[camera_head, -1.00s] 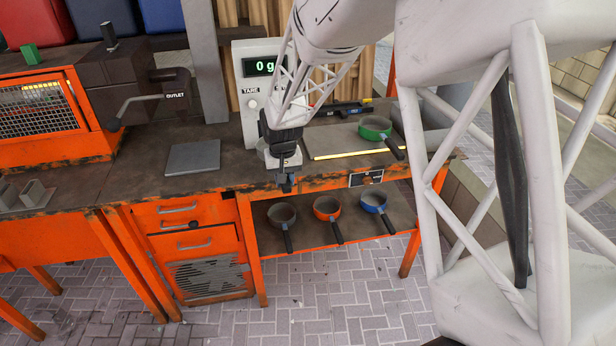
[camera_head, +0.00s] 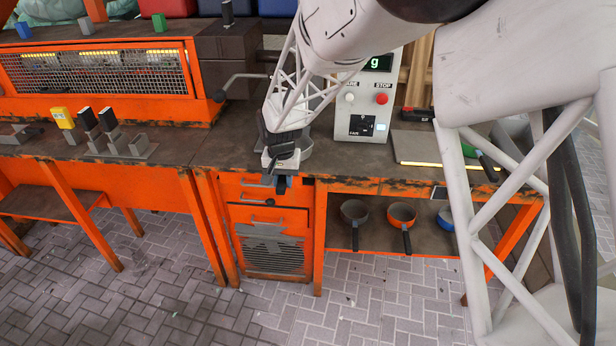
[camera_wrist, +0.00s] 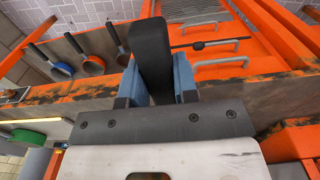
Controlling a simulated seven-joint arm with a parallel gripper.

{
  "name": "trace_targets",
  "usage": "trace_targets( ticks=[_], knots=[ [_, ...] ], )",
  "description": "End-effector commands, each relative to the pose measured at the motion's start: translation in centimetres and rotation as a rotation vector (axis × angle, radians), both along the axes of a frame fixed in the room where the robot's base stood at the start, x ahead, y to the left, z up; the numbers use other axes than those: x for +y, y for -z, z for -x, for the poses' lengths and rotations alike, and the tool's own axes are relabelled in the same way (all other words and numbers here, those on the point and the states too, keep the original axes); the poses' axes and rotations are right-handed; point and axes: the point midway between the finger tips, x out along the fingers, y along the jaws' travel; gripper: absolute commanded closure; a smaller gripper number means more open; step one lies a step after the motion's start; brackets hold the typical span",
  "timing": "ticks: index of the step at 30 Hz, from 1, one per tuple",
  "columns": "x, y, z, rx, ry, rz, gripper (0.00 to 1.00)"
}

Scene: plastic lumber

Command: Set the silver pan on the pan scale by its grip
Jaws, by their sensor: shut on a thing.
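My gripper (camera_head: 281,176) is shut on a black pan grip (camera_wrist: 152,50), which stands between its blue fingers in the wrist view. My arm hides most of that pan. A grey, round-edged part (camera_head: 305,150) shows just behind the gripper and looks like the silver pan's body. The gripper is above the front edge of the bench, left of the white scale box (camera_head: 368,110) with its lit display.
A grey pan (camera_head: 354,210), an orange pan (camera_head: 401,213) and a blue pan (camera_head: 446,218) sit on the lower shelf. A green pan (camera_head: 468,150) is on the right of the bench, partly behind my arm. The brown outlet box (camera_head: 226,60) with a lever stands behind left.

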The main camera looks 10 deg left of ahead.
Motion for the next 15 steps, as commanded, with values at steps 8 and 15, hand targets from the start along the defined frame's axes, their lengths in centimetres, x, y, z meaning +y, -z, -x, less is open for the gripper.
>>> trace_targets(
  ticks=[8,15],
  knots=[
    [4.6,0.1,1.6,-0.001,-0.001,-0.001,1.00],
    [5.7,0.1,2.0,-0.001,0.000,-0.001,1.00]
  ],
)
